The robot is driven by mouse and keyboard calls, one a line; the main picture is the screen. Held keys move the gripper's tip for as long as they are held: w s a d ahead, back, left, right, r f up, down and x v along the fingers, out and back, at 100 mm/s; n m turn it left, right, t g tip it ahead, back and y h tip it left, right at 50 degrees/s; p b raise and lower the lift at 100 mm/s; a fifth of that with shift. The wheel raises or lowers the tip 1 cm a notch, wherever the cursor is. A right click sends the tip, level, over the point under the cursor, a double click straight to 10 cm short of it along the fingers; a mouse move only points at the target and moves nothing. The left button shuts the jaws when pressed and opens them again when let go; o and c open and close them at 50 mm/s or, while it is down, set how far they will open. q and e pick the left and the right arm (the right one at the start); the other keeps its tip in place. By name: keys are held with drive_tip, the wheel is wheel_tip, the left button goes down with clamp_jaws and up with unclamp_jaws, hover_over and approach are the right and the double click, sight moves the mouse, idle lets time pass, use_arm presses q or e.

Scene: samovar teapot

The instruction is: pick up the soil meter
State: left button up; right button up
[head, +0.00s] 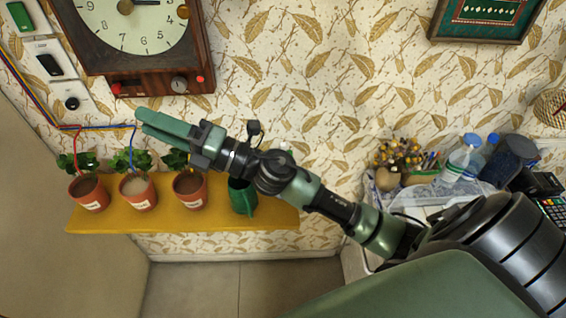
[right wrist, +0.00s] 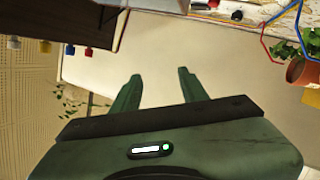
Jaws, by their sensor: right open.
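I cannot make out the soil meter for certain in either view. A small pale thing (head: 286,147) shows just above my right forearm, mostly hidden, and I cannot tell what it is. My right gripper (head: 142,122) is stretched to the left, in front of the wall and above the yellow shelf (head: 180,220) in the head view. In the right wrist view its two fingers (right wrist: 157,90) stand apart with nothing between them. My left gripper is in neither view.
Three terracotta pots (head: 88,194) with labels and a green can (head: 242,196) stand on the shelf. A wall clock (head: 132,30) hangs above. Thin coloured wires (head: 98,127) run near my fingertips. Bottles (head: 460,157) crowd a counter at right. A pot (right wrist: 305,72) edges the wrist view.

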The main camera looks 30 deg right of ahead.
sight(282, 143)
wheel_tip(282, 143, down, 14)
drive_tip(key=d+n+g+h, duration=0.2)
drive_tip(key=n+g+h, duration=0.2)
drive_tip(key=n+g, duration=1.05)
drive_tip(key=d+f+h, duration=0.1)
drive_tip(key=d+h, duration=0.2)
drive_tip(key=d, duration=0.5)
drive_tip(key=d+f+n+g+h, duration=0.1)
drive_tip(key=d+h, duration=0.3)
drive_tip(key=d, duration=0.4)
drive_tip(key=d+f+n+h, duration=0.1)
drive_tip(key=d+h, duration=0.3)
drive_tip(key=d, duration=0.4)
drive_tip(key=shift+s+d+n+g, duration=0.15)
drive_tip(key=shift+d+n+g, duration=0.1)
drive_tip(key=shift+s+d+f, duration=0.1)
drive_tip(key=shift+d+f, duration=0.05)
drive_tip(key=shift+f, duration=0.15)
drive_tip(key=shift+f+p, duration=0.6)
drive_tip(key=shift+f, duration=0.3)
drive_tip(key=shift+s+f+p, duration=0.15)
drive_tip(key=shift+f+p, duration=0.2)
drive_tip(key=shift+f, duration=0.05)
drive_tip(key=f, duration=0.1)
drive_tip(key=f+p, duration=0.2)
drive_tip(key=shift+s+f, duration=0.25)
drive_tip(key=shift+f, duration=0.5)
clamp_jaws()
